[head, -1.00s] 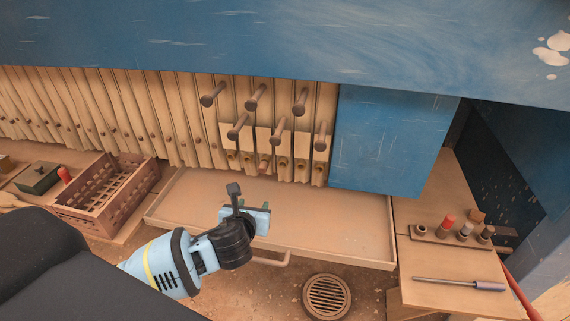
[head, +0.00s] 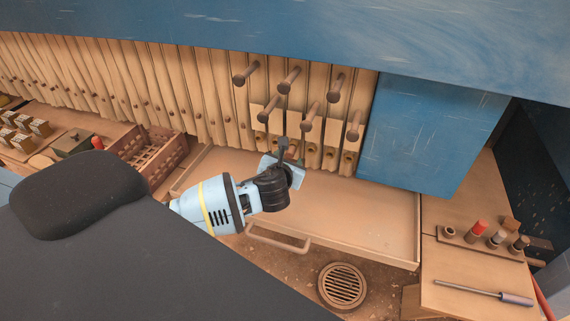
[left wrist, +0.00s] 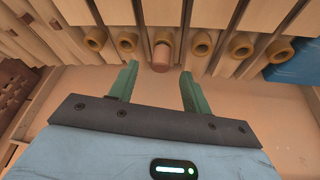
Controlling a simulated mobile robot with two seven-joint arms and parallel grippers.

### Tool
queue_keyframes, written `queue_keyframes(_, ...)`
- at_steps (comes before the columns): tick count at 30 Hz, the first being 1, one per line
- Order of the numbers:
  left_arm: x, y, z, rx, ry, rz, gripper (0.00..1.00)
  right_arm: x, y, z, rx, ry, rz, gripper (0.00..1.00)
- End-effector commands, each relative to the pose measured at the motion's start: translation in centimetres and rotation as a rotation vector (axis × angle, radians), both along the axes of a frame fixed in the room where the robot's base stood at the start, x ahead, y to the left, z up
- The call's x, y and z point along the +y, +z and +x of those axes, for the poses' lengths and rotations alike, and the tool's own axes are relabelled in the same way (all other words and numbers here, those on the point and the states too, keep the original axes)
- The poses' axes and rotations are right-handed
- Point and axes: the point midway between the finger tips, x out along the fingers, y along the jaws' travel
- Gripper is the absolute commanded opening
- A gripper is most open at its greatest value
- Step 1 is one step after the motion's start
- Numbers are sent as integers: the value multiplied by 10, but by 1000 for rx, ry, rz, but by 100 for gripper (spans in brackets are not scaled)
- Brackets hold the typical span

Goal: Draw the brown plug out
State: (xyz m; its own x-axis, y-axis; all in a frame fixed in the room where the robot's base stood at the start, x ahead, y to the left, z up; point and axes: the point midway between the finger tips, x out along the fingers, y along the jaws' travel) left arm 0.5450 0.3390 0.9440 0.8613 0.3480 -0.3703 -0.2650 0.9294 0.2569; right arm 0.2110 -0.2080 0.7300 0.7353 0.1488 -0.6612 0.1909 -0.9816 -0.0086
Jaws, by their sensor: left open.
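The brown plug (left wrist: 161,57) sits in one of a row of round outlets at the foot of the filter plates, seen in the left wrist view. It is a solid, reddish-brown end, while the outlets beside it are open rings. My left gripper (left wrist: 159,72) is open, its two green fingers pointing at the plug, one to each side and just short of it. No contact shows. In the head view my left gripper (head: 284,160) is in front of the outlets and largely hides the plug. My right gripper is not in view.
Several brown pegs (head: 290,80) stick out above the outlets. A shallow tray (head: 365,215) lies below. A blue panel (head: 430,135) stands to the right. A small rack (head: 485,246) with stoppers and a screwdriver (head: 483,292) lie on the right bench. A slatted crate (head: 160,155) is at left.

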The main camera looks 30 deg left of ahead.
Motion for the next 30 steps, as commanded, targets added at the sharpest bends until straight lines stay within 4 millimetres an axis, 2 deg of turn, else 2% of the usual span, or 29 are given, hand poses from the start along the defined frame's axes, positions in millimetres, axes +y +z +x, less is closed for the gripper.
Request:
queue_keyframes(6,5,-4,14,-2,-1,-2,48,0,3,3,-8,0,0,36)
queue_keyframes(17,6,-6,16,-1,-1,-1,47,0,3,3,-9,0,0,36)
queue_keyframes(27,6,-6,16,-1,-1,-1,3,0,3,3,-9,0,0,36)
queue_keyframes(30,6,-6,15,-1,-1,-1,0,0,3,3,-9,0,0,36)
